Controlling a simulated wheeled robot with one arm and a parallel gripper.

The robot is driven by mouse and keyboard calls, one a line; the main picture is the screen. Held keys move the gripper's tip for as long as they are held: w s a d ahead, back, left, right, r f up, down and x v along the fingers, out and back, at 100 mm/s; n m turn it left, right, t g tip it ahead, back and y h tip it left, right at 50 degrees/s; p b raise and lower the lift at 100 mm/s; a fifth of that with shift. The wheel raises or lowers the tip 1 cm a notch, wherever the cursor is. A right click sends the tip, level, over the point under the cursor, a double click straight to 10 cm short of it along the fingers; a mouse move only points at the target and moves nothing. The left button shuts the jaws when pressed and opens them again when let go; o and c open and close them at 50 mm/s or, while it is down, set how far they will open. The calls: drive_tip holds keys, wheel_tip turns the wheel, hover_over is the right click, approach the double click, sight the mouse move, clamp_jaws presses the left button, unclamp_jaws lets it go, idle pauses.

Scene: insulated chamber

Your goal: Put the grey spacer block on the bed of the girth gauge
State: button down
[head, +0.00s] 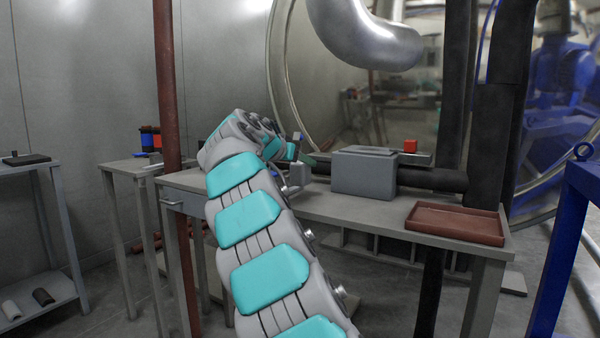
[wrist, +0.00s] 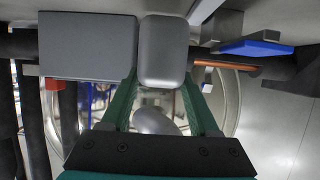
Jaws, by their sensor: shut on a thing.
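My gripper (wrist: 160,82) has its two green fingers on either side of a rounded grey block, which I take as the grey spacer block (wrist: 163,48), and is shut on it. In the head view my gripper (head: 299,158) is at the far side of the bench, and the small grey block (head: 300,174) shows just below it. In the wrist view a blue piece with grey metal parts (wrist: 252,47) lies right of the block. I cannot tell whether it is the girth gauge. My arm hides that part of the bench in the head view.
A large grey box (head: 363,173) stands just right of my gripper, close beside the held block in the wrist view. A red block (head: 410,146) is behind it. An empty brown-red tray (head: 455,224) lies at the bench's right end. A rust-red post (head: 168,90) rises at left.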

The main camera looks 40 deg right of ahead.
sight(295, 171)
drive_tip(key=shift+w+d, duration=0.15)
drive_tip(key=shift+f, duration=1.75)
drive_tip(key=shift+f, duration=0.15)
drive_tip(key=shift+c, duration=0.7)
unclamp_jaws()
